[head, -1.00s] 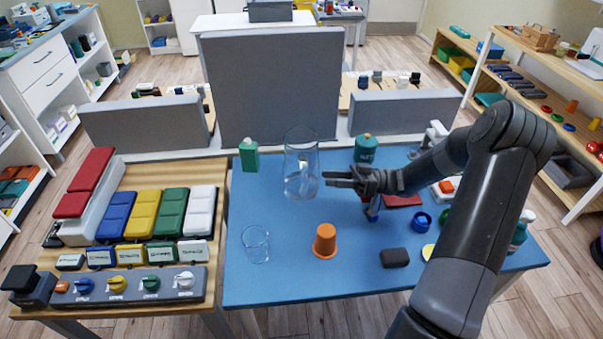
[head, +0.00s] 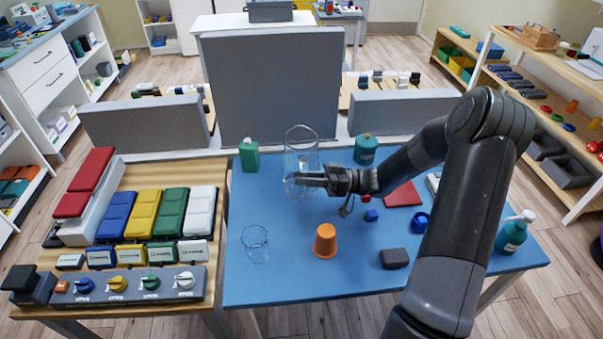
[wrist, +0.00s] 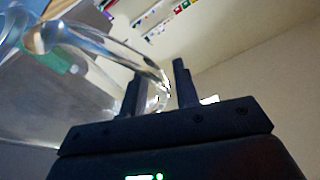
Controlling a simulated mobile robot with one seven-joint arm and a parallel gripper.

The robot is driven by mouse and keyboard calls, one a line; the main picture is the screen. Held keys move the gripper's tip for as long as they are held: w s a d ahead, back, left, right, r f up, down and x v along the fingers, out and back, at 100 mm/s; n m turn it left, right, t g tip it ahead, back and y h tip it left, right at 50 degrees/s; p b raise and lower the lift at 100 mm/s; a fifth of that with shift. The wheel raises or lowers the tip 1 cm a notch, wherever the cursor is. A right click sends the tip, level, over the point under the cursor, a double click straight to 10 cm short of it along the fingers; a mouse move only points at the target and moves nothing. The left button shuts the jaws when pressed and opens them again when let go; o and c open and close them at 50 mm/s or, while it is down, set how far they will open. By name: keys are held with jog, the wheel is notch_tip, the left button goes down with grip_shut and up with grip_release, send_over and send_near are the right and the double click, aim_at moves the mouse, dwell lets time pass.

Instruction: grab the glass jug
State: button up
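The clear glass jug (head: 301,145) stands upright on the blue table top, left of my arm in the head view. My gripper (head: 303,180) reaches in from the right, its fingers overlapping the jug's lower part in that view. In the wrist view, the jug's curved glass handle (wrist: 125,50) runs down between the two dark fingers of my gripper (wrist: 157,70). The fingers are apart, and a gap shows between the handle and the right finger. Whether the handle touches the left finger is hard to tell.
A green bottle (head: 249,155) stands left of the jug and a teal canister (head: 366,149) to its right. A drinking glass (head: 255,244) and an orange cup (head: 325,241) stand in front. A grey panel (head: 275,90) rises behind the table.

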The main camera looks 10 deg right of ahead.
grip_shut()
dwell(1.1)
